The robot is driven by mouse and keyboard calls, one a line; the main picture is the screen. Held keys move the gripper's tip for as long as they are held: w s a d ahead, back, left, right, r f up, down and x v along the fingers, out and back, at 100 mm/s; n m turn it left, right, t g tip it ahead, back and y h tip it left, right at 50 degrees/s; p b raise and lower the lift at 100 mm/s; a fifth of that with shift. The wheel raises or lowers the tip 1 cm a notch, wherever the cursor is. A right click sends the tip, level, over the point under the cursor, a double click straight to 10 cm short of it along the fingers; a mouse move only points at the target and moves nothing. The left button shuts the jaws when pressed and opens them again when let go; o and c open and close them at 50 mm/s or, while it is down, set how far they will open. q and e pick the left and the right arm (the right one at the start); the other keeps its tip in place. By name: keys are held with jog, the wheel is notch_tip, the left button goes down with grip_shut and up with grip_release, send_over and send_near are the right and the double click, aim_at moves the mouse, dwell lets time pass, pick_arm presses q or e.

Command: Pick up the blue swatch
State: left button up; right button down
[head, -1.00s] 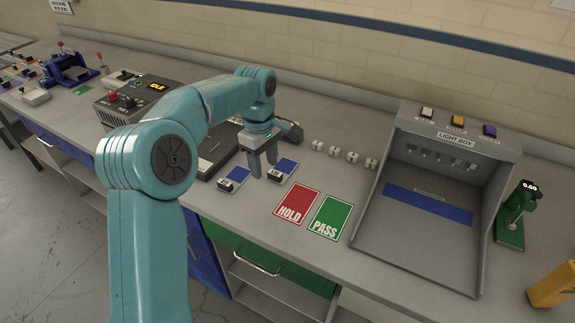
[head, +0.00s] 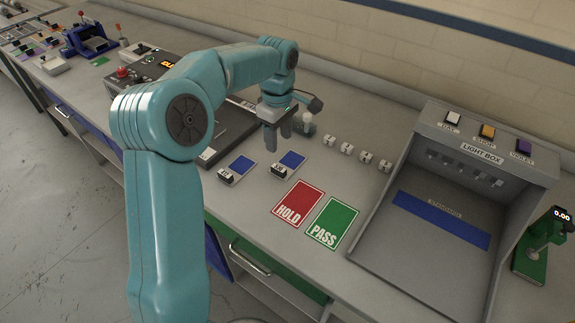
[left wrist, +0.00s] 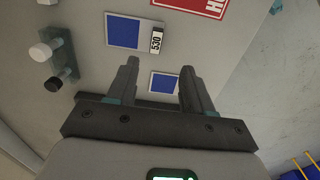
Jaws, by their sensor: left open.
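Two blue swatches with white borders and small tag blocks lie flat on the bench, a left one (head: 242,162) and a right one (head: 293,158). My left gripper (head: 277,145) is open and empty, pointing down above the bench, just behind the swatches. In the left wrist view, the swatch tagged 530 (left wrist: 123,31) lies beyond the left finger, and the other swatch (left wrist: 163,83) shows between the two fingers (left wrist: 160,66), partly hidden by the gripper body. Neither swatch is held. My right gripper is not in view.
A red HOLD card (head: 298,202) and a green PASS card (head: 332,222) lie in front. The grey light box (head: 410,255) stands at right, with several white cubes (head: 346,148) beside it. A dark flat device (head: 222,138) lies behind the left swatch.

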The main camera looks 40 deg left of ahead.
pick_arm(q)
send_over(281, 170)
jog(key=f, duration=0.5)
jog(key=shift+s+a+f, duration=0.25)
jog(key=shift+s+a, duration=0.05)
jog(key=shift+d+f, duration=0.2)
jog(key=shift+f, duration=0.25)
jog(key=f, duration=0.1)
jog(key=f+p, duration=0.1)
jog(key=f, duration=0.1)
jog(key=w+f, duration=0.1)
jog(key=f, duration=0.1)
jog(key=shift+p, duration=0.4)
jog(key=shift+s, duration=0.2)
jog(key=shift+w, duration=0.1)
grip_shut()
